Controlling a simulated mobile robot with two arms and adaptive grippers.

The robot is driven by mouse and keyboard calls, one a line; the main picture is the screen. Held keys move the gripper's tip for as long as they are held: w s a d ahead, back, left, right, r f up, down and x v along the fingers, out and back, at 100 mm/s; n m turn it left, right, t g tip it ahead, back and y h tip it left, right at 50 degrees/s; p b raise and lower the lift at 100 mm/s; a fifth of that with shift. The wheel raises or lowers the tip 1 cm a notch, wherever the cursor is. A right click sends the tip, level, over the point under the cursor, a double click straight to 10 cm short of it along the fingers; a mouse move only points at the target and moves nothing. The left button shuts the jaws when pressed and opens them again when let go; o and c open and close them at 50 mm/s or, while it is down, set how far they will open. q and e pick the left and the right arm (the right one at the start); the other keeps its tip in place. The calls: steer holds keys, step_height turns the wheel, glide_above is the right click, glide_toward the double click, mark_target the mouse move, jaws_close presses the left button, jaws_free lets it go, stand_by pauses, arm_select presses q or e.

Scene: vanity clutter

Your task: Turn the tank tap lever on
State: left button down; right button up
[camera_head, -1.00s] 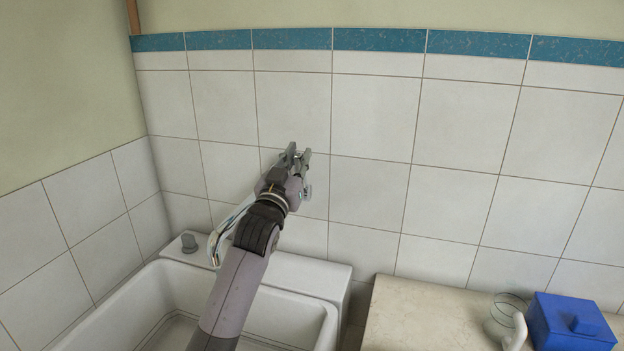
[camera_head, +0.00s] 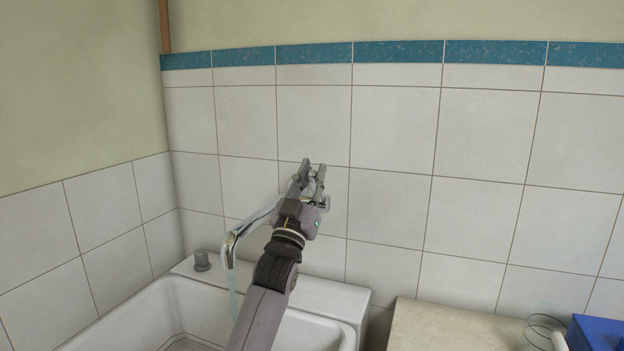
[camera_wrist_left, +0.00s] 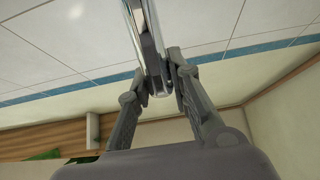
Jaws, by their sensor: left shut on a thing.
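A chrome tap spout (camera_head: 243,228) reaches out over the white sink from behind my left arm. A thin stream of water (camera_head: 233,282) falls from its end. My left gripper (camera_head: 314,172) is at the tap, close to the tiled wall. In the left wrist view, my left gripper (camera_wrist_left: 159,75) is shut on a long chrome bar, the tap lever (camera_wrist_left: 147,40). In the head view the lever is mostly hidden by the gripper and wrist. My right gripper is not in view.
The white sink (camera_head: 335,300) lies below my left arm, with a grey knob (camera_head: 202,260) on its back ledge. A beige counter (camera_head: 440,325) stands to the right, with a blue box (camera_head: 598,332) at its edge. White tiles cover the wall behind.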

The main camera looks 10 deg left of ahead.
arm_select(q)
steer(key=c, duration=1.9)
jaws_free()
steer(key=shift+r, duration=0.2)
steer(key=o, duration=0.5)
steer(key=shift+f, duration=0.15)
steer(key=shift+c, duration=0.2)
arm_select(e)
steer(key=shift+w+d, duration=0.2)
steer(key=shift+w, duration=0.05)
arm_select(q)
step_height(320, 180, up, 10)
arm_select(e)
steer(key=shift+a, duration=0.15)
